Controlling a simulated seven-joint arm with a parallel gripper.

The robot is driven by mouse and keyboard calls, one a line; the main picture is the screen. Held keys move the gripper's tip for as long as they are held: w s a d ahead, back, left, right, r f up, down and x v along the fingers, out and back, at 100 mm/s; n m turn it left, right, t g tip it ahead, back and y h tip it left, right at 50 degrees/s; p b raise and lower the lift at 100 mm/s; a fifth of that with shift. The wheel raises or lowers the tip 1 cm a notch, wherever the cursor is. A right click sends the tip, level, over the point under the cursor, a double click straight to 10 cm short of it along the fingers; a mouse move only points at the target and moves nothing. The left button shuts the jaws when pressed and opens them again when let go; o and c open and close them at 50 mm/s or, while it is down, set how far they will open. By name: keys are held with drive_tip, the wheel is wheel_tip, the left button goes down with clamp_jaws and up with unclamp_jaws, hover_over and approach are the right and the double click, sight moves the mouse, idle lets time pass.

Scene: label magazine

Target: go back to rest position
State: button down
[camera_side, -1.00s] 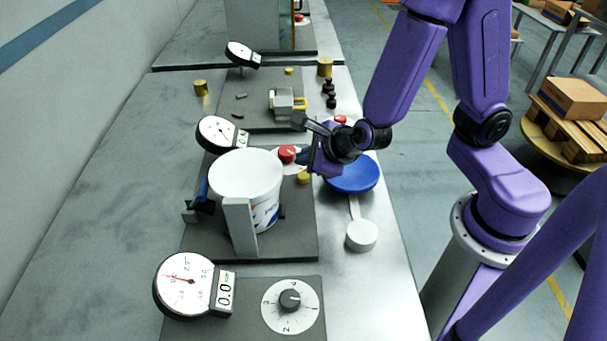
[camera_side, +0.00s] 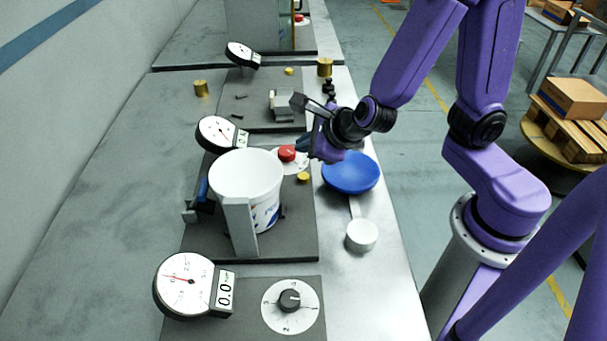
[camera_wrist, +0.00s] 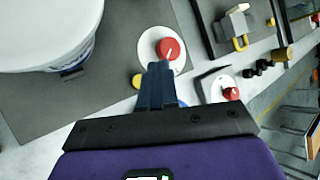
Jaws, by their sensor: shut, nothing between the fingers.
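My gripper (camera_side: 303,144) is shut and empty. In the side view it hangs above the bench, just right of the red knob (camera_side: 287,152) on its white dial, and up and left of the blue dish (camera_side: 351,173). In the wrist view the closed fingers (camera_wrist: 157,84) point toward the red knob (camera_wrist: 168,48), with the fingertips just below it in the picture. I cannot tell the exact gap, but no contact shows.
A white bucket (camera_side: 245,176) stands behind a grey upright on a dark plate. A white round cap (camera_side: 361,236), gauges (camera_side: 184,284) and a black dial knob (camera_side: 290,299) are nearby. The right bench edge is mostly clear.

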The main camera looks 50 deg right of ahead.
drive_tip(key=s+d+r+m+g+h, duration=0.25)
drive_tip(key=s+d+m, duration=0.4)
drive_tip(key=m, duration=1.05)
drive_tip(key=s+a+r+m+g+y, duration=0.1)
drive_tip(key=s+m+g+y, duration=0.2)
drive_tip(key=s+m, duration=1)
drive_tip(key=m+g, duration=0.1)
drive_tip(key=g, duration=0.2)
drive_tip(key=shift+s+r+m, duration=0.35)
drive_tip(key=shift+m, duration=0.05)
drive_tip(key=shift+g, duration=0.25)
